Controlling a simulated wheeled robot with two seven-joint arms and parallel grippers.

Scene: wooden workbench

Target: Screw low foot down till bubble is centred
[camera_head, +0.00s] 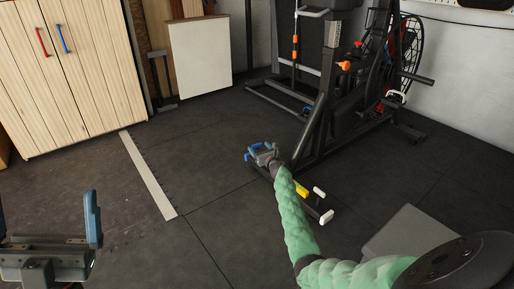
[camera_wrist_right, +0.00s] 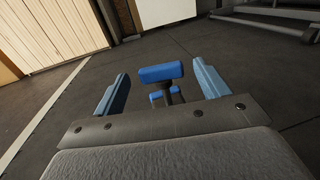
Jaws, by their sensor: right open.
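No bubble level shows in either view, and no foot can be told for sure. My right gripper (camera_head: 262,152) is low over the dark floor near the middle of the head view. In the right wrist view (camera_wrist_right: 160,76) its two blue fingers are wide apart. A blue bar-shaped piece (camera_wrist_right: 159,73) on a dark stem shows between and beyond the fingers, with clear gaps to both. Smaller blue parts sit lower on the stem. My left gripper (camera_head: 46,225) is at the lower left of the head view, open and empty.
A dark exercise machine (camera_head: 330,95) stands beyond my right gripper. A bar with white ends (camera_head: 326,217) and a yellow part (camera_head: 301,189) lie beside my right arm. A wooden cabinet (camera_head: 70,75) and white panel (camera_head: 200,52) stand at the back. The left floor is clear.

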